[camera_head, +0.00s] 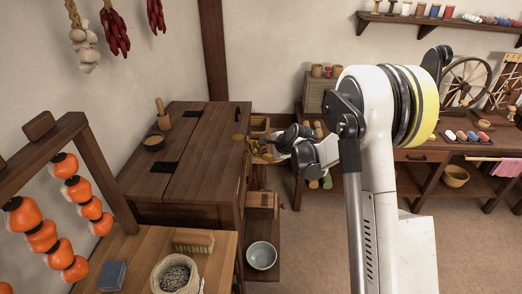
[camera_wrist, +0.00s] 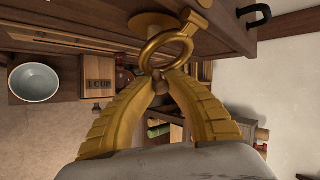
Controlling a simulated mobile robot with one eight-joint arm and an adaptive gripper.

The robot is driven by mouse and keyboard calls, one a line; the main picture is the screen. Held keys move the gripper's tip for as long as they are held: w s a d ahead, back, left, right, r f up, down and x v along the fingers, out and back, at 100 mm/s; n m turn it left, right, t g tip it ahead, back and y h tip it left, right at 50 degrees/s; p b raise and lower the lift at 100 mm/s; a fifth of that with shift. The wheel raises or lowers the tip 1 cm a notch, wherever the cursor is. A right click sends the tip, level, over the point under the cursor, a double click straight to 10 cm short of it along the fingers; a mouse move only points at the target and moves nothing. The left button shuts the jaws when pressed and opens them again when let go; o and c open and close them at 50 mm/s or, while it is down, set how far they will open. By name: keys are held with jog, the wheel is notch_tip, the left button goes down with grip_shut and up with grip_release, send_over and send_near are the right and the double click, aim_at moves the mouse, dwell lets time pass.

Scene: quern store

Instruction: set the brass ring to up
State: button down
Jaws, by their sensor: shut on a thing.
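The brass ring (camera_wrist: 172,50) is a round gold loop with a lug at one side, beside a round brass plate (camera_wrist: 152,20) on the dark wooden chest, in the wrist view. My gripper (camera_wrist: 160,76) is shut on the near edge of the ring, its two yellow fingers meeting there. A small brown ball shows just between the fingertips; I cannot tell what it belongs to. In the head view my gripper (camera_head: 264,150) is at the chest's right edge, close to a brass piece (camera_head: 239,137); the ring itself is hard to make out there.
Below my gripper are a small drawer (camera_head: 262,204) and a pale bowl (camera_head: 262,255). A bench with a spinning wheel (camera_head: 466,85) stands at the back right.

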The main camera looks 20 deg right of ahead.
aim_at(266, 149)
notch_tip(266, 149, up, 7)
jog(key=d+n+g+h+p, duration=0.1)
jog(key=n+g+h+p, duration=0.1)
jog(key=h, duration=0.5)
jog(key=shift+n+g+h+p, duration=0.3)
jog(key=shift+n+p, duration=0.3)
jog(key=shift+p, duration=0.35)
jog(key=shift+s, duration=0.1)
dwell(0.3)
jog(key=c, duration=1.4)
grip_release()
jog(key=shift+a, duration=0.1)
jog(key=shift+c, duration=0.2)
jog(key=shift+o, duration=0.5)
jog(key=shift+a, duration=0.2)
jog(key=shift+d, duration=0.25)
jog(key=v, duration=1.2)
jog(key=shift+a, duration=0.1)
